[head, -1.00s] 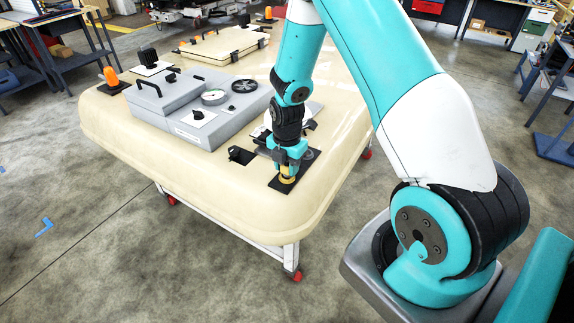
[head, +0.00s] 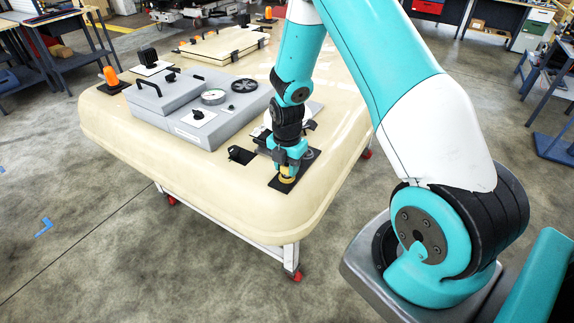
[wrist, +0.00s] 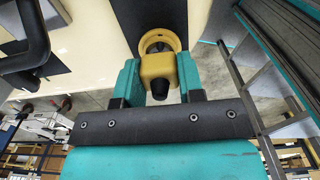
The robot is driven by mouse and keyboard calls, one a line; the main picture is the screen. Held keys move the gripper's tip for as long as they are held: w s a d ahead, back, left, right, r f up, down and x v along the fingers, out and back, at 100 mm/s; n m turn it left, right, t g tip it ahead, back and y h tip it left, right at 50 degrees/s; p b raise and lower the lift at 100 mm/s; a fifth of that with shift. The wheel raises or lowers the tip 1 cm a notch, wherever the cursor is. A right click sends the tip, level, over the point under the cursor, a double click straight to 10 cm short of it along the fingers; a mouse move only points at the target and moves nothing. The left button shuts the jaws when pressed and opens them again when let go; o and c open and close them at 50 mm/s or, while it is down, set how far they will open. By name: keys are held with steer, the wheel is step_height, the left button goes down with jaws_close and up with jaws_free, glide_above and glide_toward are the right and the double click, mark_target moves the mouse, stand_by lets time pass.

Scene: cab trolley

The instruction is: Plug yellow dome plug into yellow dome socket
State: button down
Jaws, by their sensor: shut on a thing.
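The yellow dome plug (wrist: 158,70) is held between the two teal fingers of my gripper (wrist: 160,84) in the wrist view. A yellow ring, the yellow dome socket (wrist: 159,40), shows just beyond the plug on a black plate. The plug's far end overlaps the ring; I cannot tell how deep it sits. In the head view my gripper (head: 288,163) points down over the black plate (head: 279,186) near the trolley top's front right corner. Yellow (head: 287,178) shows under the fingers, but plug and socket cannot be told apart there.
A grey console (head: 200,115) with a gauge and handwheel stands left of my gripper on the cream trolley top (head: 240,204). A small black bracket (head: 240,155) is close to my gripper's left. The front edge of the top is clear.

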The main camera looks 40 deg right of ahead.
steer(key=shift+f+b, duration=0.3)
steer(key=shift+f, duration=0.2)
steer(key=c, duration=0.7)
jaws_free()
steer(key=shift+o, duration=0.2)
steer(key=shift+r, duration=0.1)
step_height(320, 180, up, 17)
steer(key=b, duration=0.3)
steer(key=shift+r, duration=0.2)
steer(key=o, duration=0.7)
steer(key=shift+c, duration=0.2)
